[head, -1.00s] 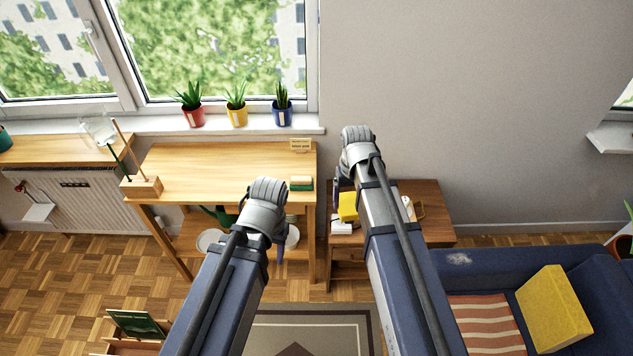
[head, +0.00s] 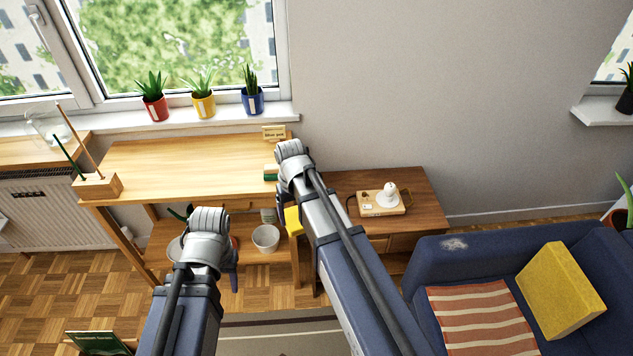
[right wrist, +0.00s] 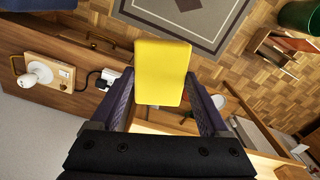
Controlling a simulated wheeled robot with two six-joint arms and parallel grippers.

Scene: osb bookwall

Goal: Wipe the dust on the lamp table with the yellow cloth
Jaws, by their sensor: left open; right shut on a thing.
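The yellow cloth (right wrist: 162,72) looks like a thick folded pad. My right gripper (right wrist: 160,88) is shut on it, with one finger at each side. In the head view the cloth (head: 293,220) shows partly behind my right arm, by the right end of the light wooden bench. The lamp table (head: 425,205) is the dark brown table right of it, partly hidden by my right arm. I make out no dust on its visible top. My left gripper (head: 222,270) is open and empty in front of the bench; its fingers are mostly hidden.
A white lamp (head: 388,195) on a wooden base stands on the lamp table, with a cable and plug beside it. The light bench (head: 190,165) stands left, and a blue sofa (head: 430,265) with a pale patch on its arm stands front right. The lamp table's right side is clear.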

